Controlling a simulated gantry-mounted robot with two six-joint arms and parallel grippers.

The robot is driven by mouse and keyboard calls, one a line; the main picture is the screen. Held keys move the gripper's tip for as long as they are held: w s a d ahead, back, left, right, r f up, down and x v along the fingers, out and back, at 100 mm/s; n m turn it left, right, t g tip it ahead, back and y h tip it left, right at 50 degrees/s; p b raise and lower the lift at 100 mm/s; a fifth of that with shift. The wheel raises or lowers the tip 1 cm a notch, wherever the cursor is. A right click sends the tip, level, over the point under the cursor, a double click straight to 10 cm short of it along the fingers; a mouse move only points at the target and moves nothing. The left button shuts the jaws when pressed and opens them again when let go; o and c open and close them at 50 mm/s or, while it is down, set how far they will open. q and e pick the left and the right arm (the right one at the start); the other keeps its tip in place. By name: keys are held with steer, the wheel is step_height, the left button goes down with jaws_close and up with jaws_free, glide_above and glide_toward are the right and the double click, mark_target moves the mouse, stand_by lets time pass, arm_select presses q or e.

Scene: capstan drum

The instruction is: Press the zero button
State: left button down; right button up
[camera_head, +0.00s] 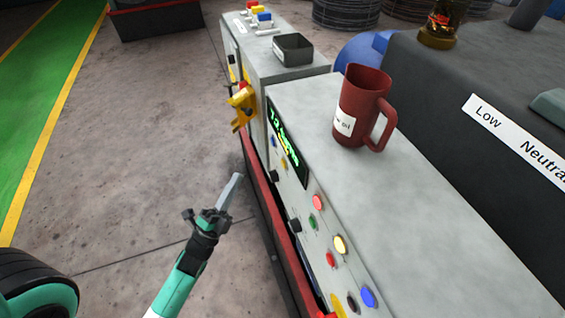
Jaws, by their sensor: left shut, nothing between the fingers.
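A green-lit display (283,132) sits further along the panel. No label is readable, so I cannot tell which button is zero. My left gripper (236,179) is shut and empty, its fingers pointing up in the picture. It shows to the left of the panel over the floor, apart from every button. My right gripper is not in view.
A dark red mug (362,100) stands on the cabinet top (440,200). A black tray (292,49) sits on the farther cabinet. A yellow part (242,106) juts from its side. A red rail (262,190) runs along the cabinet base.

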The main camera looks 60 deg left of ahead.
arm_select(q)
steer(key=shift+w, duration=0.15)
steer(key=b, duration=0.3)
glide_toward(284, 164)
steer(key=w+a+r, duration=0.3)
steer(key=a, duration=0.1)
steer(key=shift+w+r, duration=0.15)
steer(key=shift+r, duration=0.15)
steer(key=shift+a, duration=0.1)
stand_by(1.3)
steer(key=shift+w, duration=0.45)
steer(key=shift+w, duration=0.4)
stand_by(0.5)
steer(key=shift+s, duration=0.85)
